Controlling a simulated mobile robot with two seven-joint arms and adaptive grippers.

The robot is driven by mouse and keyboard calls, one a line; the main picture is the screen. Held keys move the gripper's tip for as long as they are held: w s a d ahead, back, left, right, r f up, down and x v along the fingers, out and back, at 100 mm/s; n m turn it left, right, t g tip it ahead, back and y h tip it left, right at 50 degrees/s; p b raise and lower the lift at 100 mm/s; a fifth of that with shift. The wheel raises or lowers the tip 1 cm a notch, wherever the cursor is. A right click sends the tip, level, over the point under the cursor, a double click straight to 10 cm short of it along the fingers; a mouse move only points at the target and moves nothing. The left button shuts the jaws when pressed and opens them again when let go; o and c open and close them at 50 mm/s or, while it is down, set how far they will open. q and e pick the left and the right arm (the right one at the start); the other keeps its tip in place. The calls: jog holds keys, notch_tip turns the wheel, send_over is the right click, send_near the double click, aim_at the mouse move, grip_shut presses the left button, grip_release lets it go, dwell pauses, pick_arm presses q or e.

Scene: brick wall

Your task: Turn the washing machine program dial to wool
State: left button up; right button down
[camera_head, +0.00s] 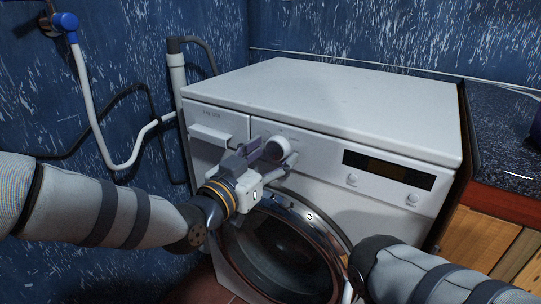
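The white washing machine (340,94) stands in the middle, its front facing me. Its round white program dial (277,149) protrudes from the control panel, right of the drawer. My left gripper (265,156) is up at the dial, with its fingers beside and just below it. I cannot tell whether the fingers are closed on the dial. The program marks around it are too small to read and partly covered. My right arm comes in at the lower right, in front of the door's right side. Its gripper is not visible.
A dark display (388,169) and small buttons are on the panel's right. The round glass door (285,258) is below. A dark-topped wooden counter (505,135) stands at the right. A blue tap (65,22) and hoses (88,95) are on the left wall.

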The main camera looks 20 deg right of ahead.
pick_arm(q)
jog(key=v, duration=1.2)
